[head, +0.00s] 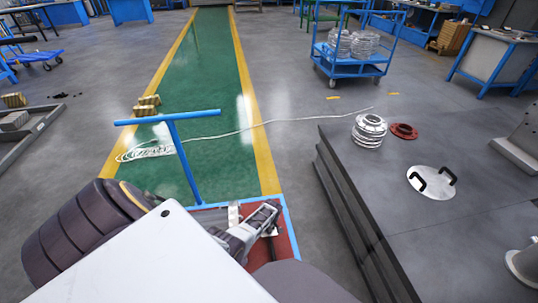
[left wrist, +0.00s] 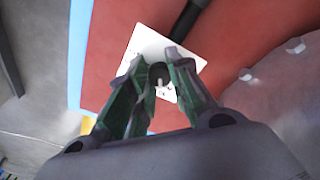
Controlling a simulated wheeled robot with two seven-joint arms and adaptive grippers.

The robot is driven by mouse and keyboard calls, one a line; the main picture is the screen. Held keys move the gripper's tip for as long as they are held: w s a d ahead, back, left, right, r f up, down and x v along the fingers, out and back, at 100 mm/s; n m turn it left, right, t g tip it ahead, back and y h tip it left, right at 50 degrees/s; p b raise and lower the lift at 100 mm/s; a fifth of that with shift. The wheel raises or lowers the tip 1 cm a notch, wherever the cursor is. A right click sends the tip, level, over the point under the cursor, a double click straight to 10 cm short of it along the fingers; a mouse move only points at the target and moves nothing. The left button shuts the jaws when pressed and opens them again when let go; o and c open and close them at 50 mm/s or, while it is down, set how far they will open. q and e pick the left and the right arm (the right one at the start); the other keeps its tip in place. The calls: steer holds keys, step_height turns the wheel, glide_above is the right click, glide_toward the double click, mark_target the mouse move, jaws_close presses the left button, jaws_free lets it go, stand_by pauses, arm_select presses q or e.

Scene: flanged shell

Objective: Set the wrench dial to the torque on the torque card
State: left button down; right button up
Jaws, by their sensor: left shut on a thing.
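My left gripper (head: 266,216) reaches over the red-topped cart (head: 286,247). In the left wrist view its fingers (left wrist: 161,78) are closed around a small dark round knob (left wrist: 159,70), which looks like the wrench dial. The knob stands over a white square plate (left wrist: 145,42) with small marks, too small to read. A black bar (left wrist: 187,19), probably the wrench handle, runs from the plate's upper edge. The fingers hide part of the plate and knob. I cannot make out a torque card for certain. My right gripper is in neither view.
The cart has a blue frame and an upright blue T-handle (head: 183,150). A dark table (head: 350,205) on the right carries a flanged silver part (head: 369,130), a red ring (head: 404,131) and a round plate with black handles (head: 433,182).

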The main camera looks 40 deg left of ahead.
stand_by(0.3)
arm_select(q)
steer(key=c, duration=1.3)
jaws_free()
steer(key=shift+o, duration=0.2)
steer(key=shift+r, duration=0.15)
step_height(320, 180, up, 11)
steer(key=s+d, duration=0.1)
steer(key=shift+d+r, duration=0.2)
steer(key=shift+d, duration=0.15)
stand_by(0.4)
steer(key=shift+r, duration=0.2)
